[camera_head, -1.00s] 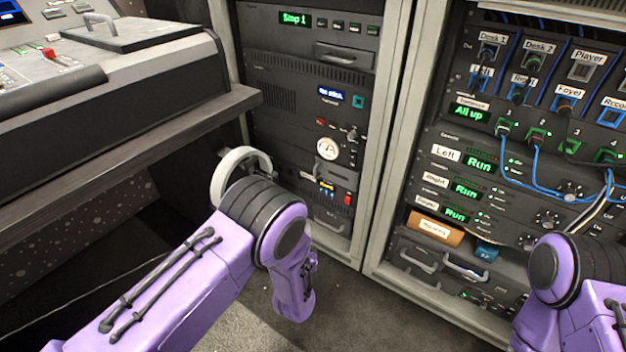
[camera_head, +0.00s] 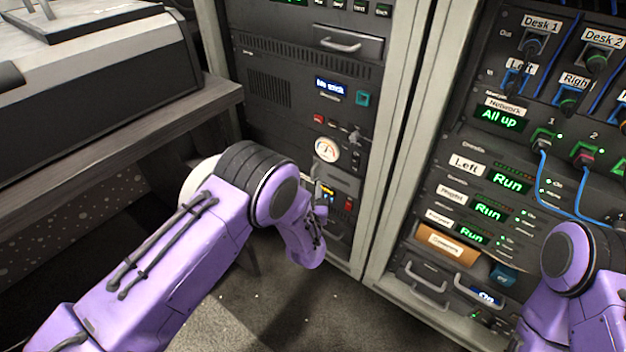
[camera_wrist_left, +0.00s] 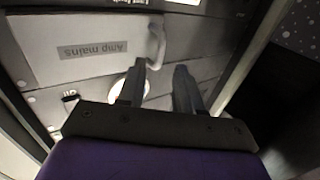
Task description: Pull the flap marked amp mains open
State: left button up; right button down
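The flap marked Amp mains (camera_wrist_left: 65,28) fills the upper left of the left wrist view, its grey label upside down there. It looks closed, flush with the panel. Its pale handle (camera_wrist_left: 157,40) stands at the flap's right edge. My left gripper (camera_wrist_left: 161,66) is open, with two dark fingers just below the handle. The left fingertip overlaps the handle's lower end; I cannot tell if they touch. In the head view the flap (camera_head: 340,181) is a grey plate under the round gauge, partly hidden by my left wrist. My right gripper is out of view; only its arm shows.
The round gauge (camera_head: 327,149) sits just above the flap, with knobs and switches beside it. A desk (camera_head: 110,135) stands at the left, near my left arm. A second rack with cables (camera_head: 548,175) stands at the right. The floor between is clear.

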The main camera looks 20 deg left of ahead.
aim_at(312, 176)
pick_arm(q)
jog(key=b+x, duration=0.1)
jog(key=x, duration=0.3)
jog(key=shift+w, duration=0.35)
grip_shut()
dwell(1.1)
